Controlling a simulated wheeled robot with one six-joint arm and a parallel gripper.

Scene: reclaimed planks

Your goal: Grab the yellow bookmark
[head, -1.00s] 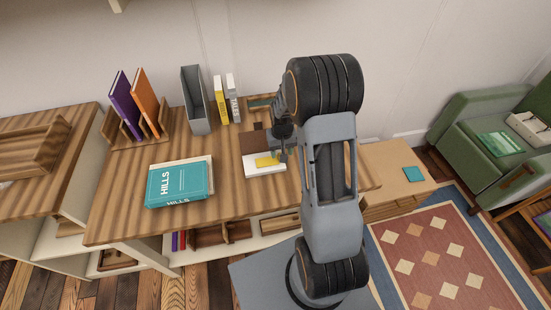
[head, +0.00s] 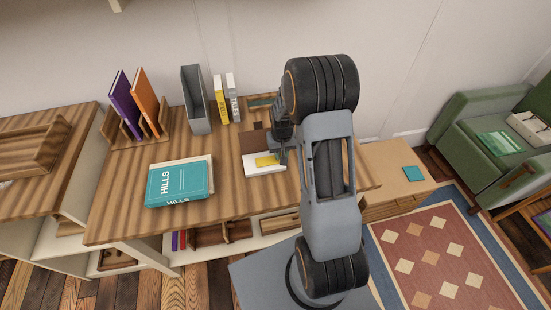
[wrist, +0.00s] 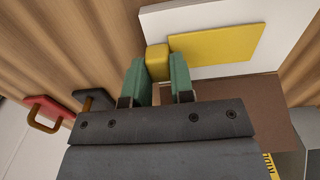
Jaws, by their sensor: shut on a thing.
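The yellow bookmark (head: 266,160) lies flat on a white book (head: 264,170) on the wooden desk top. In the head view my gripper (head: 282,158) is at the bookmark's right end, partly hidden by my arm.
A teal book (head: 177,184) lies to the left on the desk. A grey file holder (head: 196,100), upright yellow and grey books (head: 221,99) and a wooden rack (head: 137,130) stand behind. A brown item (head: 254,143) lies just behind the white book. Bare desk shows in front.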

